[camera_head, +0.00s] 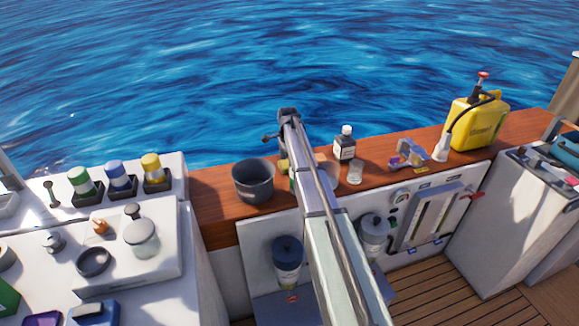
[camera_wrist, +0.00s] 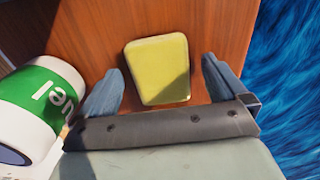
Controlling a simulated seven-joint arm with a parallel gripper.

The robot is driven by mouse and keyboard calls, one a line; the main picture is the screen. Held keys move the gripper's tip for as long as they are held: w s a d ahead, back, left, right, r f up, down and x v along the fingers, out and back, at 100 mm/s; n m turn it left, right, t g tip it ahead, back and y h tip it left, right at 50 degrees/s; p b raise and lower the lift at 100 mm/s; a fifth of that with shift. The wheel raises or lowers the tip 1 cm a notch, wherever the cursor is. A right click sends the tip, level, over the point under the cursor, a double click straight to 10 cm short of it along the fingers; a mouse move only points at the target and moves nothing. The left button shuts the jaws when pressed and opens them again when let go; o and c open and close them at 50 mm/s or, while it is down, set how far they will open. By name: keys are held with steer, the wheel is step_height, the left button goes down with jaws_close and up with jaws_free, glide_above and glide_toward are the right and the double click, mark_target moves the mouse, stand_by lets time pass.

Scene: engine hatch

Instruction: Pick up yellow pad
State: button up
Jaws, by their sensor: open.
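The yellow pad (camera_wrist: 158,68) lies on the brown wooden ledge (camera_wrist: 92,30) in the wrist view, partly in shadow. My gripper (camera_wrist: 160,78) is open, with one dark finger on each side of the pad's near part and gaps between. I cannot tell how high the fingers are above the ledge. In the head view my gripper and arm cover most of the pad; a small yellowish piece (camera_head: 283,163) shows left of my arm.
In the head view, a dark bucket (camera_head: 253,181) is left of my arm, and a black-and-white bottle (camera_head: 345,143) is right. Water lies beyond the ledge.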

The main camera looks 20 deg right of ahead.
steer(key=c, duration=1.1)
steer(key=shift+c, duration=0.2)
